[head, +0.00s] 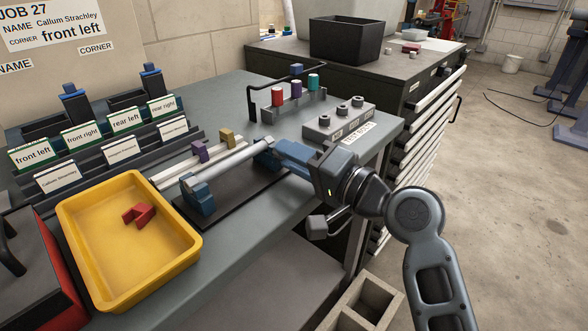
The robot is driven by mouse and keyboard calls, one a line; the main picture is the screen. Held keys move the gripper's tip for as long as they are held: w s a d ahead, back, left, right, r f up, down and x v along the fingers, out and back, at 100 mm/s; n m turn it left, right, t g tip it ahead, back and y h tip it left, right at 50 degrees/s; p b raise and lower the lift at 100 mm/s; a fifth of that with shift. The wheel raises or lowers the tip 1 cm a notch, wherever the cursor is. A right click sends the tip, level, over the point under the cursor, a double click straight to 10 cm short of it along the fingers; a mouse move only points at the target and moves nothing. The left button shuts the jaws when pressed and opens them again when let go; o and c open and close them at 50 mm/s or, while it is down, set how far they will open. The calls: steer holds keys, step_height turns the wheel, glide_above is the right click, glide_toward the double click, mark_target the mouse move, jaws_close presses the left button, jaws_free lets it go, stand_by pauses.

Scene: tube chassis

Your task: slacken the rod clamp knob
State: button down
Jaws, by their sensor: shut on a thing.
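A grey rod (228,161) lies across a dark fixture plate (226,206) on the bench. Its near end sits at a blue block (200,197), its far end at a blue clamp (264,149). My gripper (313,165) reaches in from the right at the fixture's far right end, by the bench edge. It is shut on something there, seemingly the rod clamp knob. The knob is hidden by the gripper, so its turn and tightness cannot be told.
A yellow tray (72,222) with a red block (139,214) stands at front left. Labelled card holders (110,152) stand behind it. A rack with coloured-topped pieces (294,101) and a grey block with several posts (338,122) stand behind my gripper. A drawer cabinet (400,85) adjoins.

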steer(key=shift+n+b, duration=0.85)
steer(key=shift+n, duration=0.25)
steer(key=c, duration=0.9)
jaws_free()
steer(key=v, duration=0.7)
steer(key=shift+s+d, duration=0.25)
steer(key=shift+d, duration=0.05)
